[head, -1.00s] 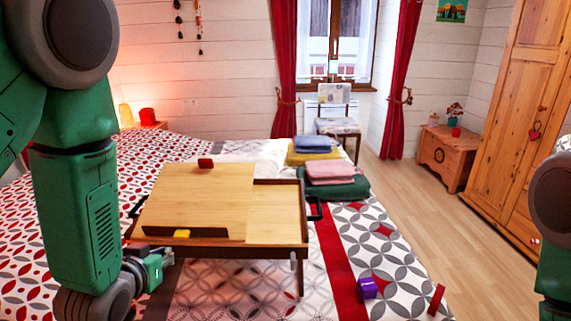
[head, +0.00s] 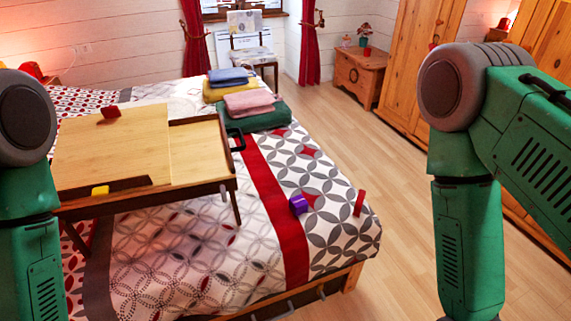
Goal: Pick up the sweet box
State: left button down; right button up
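Nothing in view is clearly labelled as the sweet box. A small purple box (head: 299,204) lies on the patterned bedspread (head: 270,257), right of the red stripe. A small upright red box (head: 360,203) stands near the bed's right edge. Another small red item (head: 110,112) sits at the top edge of the wooden bed tray (head: 193,148), and a small yellow item (head: 100,190) rests at its lower ledge. My left and right arms show at the picture's sides, but both grippers are outside the view.
Folded towels, pink (head: 249,102) and blue (head: 228,76) among them, lie on the bed beyond the tray. The bed frame's corner (head: 352,278) faces open wooden floor (head: 395,220). A chair (head: 250,45), a wooden chest (head: 358,74) and a wardrobe (head: 418,50) stand farther back.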

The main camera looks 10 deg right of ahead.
aim_at(298, 205)
jog(key=i+l+z, duration=0.15)
jog(key=z, duration=0.25)
jog(key=i+l+z, duration=0.1)
jog(key=z, duration=0.3)
jog(key=i+z, duration=0.35)
jog(key=k+l, duration=0.05)
